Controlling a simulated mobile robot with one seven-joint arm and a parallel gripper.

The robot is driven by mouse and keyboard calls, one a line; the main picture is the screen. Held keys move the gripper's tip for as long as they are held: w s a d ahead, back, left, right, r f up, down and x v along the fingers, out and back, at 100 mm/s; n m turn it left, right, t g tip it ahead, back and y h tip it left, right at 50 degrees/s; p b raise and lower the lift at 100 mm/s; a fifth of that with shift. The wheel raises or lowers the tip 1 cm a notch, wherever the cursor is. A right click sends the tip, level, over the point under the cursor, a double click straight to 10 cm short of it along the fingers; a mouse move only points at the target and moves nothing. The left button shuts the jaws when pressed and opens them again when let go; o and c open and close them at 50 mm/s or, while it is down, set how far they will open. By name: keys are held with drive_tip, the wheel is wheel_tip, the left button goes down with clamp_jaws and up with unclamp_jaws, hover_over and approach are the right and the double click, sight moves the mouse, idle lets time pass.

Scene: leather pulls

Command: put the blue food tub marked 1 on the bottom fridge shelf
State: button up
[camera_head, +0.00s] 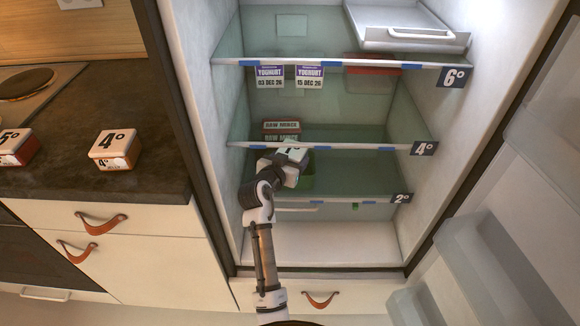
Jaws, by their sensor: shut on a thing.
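My gripper (274,166) reaches into the open fridge from below, in front of the gap between the shelves marked 4° and 2°. It is shut on a small pale-topped thing (293,155) with a faint dark mark. My gripper hides part of it, and I cannot make out a blue side or be sure that it is the tub marked 1. The lowest glass shelf (375,199) carries the 2° label. Below it is the white fridge floor (345,240), which looks bare where it shows.
Yoghurt packs (309,76) and a red container (371,66) show near the 6° shelf. Raw mince packs (281,128) are at the 4° shelf's left. A green thing (307,172) shows behind my gripper. The open door (500,250) is at right. Boxes marked 4° (115,149) and 5° (16,147) stand on the counter.

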wheel_tip(320, 180, down, 3)
drive_tip(key=shift+f, duration=0.15)
drive_tip(key=shift+w+f+p, duration=0.15)
drive_tip(key=shift+p, duration=0.35)
drive_tip(key=shift+f, duration=0.15)
drive_tip(key=shift+f, duration=0.1)
drive_tip(key=shift+f+b, duration=0.15)
drive_tip(key=shift+b, duration=0.2)
drive_tip(key=o, duration=1.2)
